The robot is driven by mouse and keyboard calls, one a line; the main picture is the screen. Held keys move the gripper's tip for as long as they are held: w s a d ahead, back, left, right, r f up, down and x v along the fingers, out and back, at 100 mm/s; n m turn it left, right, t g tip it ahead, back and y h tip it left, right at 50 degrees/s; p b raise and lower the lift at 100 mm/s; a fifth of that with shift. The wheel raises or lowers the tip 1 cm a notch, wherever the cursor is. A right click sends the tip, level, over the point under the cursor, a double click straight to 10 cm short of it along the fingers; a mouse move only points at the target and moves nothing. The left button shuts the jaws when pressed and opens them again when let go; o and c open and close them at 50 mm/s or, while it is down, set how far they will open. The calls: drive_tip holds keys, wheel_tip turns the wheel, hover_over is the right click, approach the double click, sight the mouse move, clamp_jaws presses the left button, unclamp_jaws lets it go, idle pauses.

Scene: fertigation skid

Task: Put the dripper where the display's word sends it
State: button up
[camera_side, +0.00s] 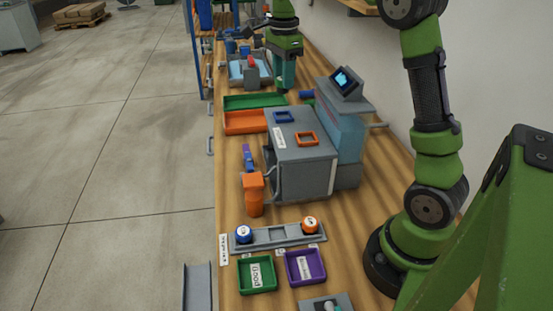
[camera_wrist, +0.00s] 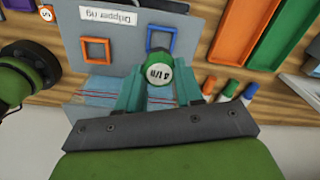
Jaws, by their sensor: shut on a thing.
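My gripper (camera_side: 285,84) hangs at the far end of the bench, beyond the grey box and near the green tray. In the wrist view my gripper (camera_wrist: 160,100) is shut on the dripper (camera_wrist: 158,70), a round piece with a green rim and a white face with small print, perhaps "4 l/h". In the side view the dripper cannot be made out between the fingers. The display (camera_side: 345,82) stands tilted on the grey-blue housing; its screen is lit blue, but its word is too small to read.
The grey box (camera_side: 300,165) carries a blue frame (camera_side: 284,117) and an orange frame (camera_side: 307,138). Behind lie an orange tray (camera_side: 245,122) and a green tray (camera_side: 255,101). In front are a rack (camera_side: 275,236) with blue and orange round pieces, a green "Good" tray (camera_side: 257,290) and a purple tray (camera_side: 322,267).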

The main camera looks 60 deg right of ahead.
drive_tip(key=m, duration=0.3)
drive_tip(key=r+m, duration=0.1)
drive_tip(key=shift+d+r+m, duration=0.1)
drive_tip(key=shift+d+m, duration=0.2)
drive_tip(key=shift+d, duration=0.1)
drive_tip(key=shift+r+m, duration=0.2)
drive_tip(key=shift+m, duration=0.7)
drive_tip(key=shift+a+m, duration=0.15)
drive_tip(key=shift+m, duration=0.95)
wheel_tip(320, 180, down, 10)
drive_tip(key=shift+r, duration=0.25)
drive_tip(key=shift+f, duration=0.15)
drive_tip(key=o, duration=1.1)
